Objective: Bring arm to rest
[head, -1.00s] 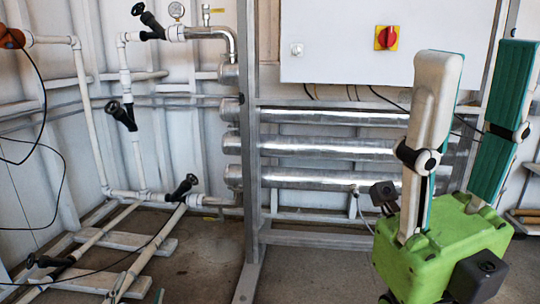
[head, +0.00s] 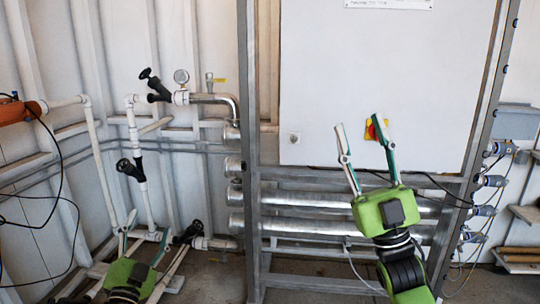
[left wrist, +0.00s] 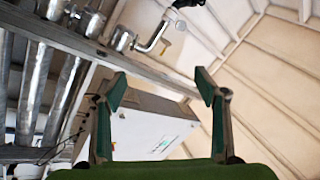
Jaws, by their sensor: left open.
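My right gripper (head: 359,126) is open and empty in the head view, its two fingers pointing up in front of the white cabinet (head: 315,90). Its right fingertip overlaps the red and yellow switch (head: 371,130) in the picture; I cannot tell whether they touch. My left gripper (head: 145,234) is low at the left in the head view, in front of the white pipes. The left wrist view shows its two fingers (left wrist: 160,82) spread apart with nothing between them. That view looks toward the cabinet, metal tubes and ceiling at a tilt.
Steel reactor tubes (head: 300,224) run below the cabinet, behind a grey metal frame (head: 250,180). White pipes with black valve handles (head: 192,232) and a gauge (head: 181,76) stand at the left. A cable hangs from an orange device (head: 15,111).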

